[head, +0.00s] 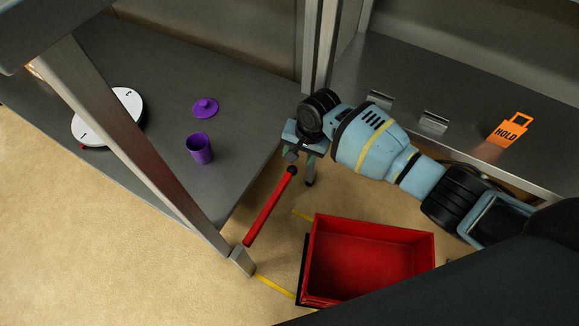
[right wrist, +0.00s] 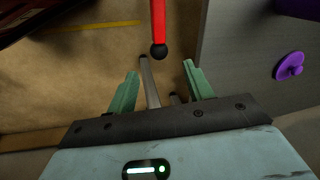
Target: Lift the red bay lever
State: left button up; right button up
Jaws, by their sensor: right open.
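The red lever (head: 270,207) is a red bar with a black ball end, slanting in the lower middle of the head view. Its red shaft (right wrist: 158,20) and black ball show at the top of the right wrist view. My right gripper (head: 301,167) is open and empty, with its green fingers close to the ball end. In the right wrist view the ball appears just beyond the fingertips (right wrist: 160,69), lined up with the gap. Whether they touch I cannot tell. My left gripper is not in view.
A red bin (head: 368,255) stands on the floor near yellow tape. A slanted metal post (head: 130,150) crosses the left. The grey bench holds a purple cup (head: 200,149), purple lid (head: 205,108) and white disc (head: 125,104). An orange HOLD tag (head: 510,129) is at right.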

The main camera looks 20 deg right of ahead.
aim_at(293, 168)
jog(key=f, duration=0.1)
jog(key=f+b, duration=0.1)
jog(key=shift+w+f, duration=0.2)
jog(key=shift+f, duration=0.1)
jog(key=f+b, duration=0.1)
jog(key=f, duration=0.1)
jog(key=f+b, duration=0.1)
jog(key=a+f+b, duration=0.1)
jog(key=f+b, duration=0.1)
jog(key=shift+w+f, duration=0.35)
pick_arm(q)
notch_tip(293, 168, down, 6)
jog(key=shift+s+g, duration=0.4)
pick_arm(e)
jog(key=shift+w+f, duration=0.1)
jog(key=shift+f, duration=0.25)
jog(key=shift+c, duration=0.2)
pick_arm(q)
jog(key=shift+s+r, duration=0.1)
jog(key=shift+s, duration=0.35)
pick_arm(e)
grip_shut()
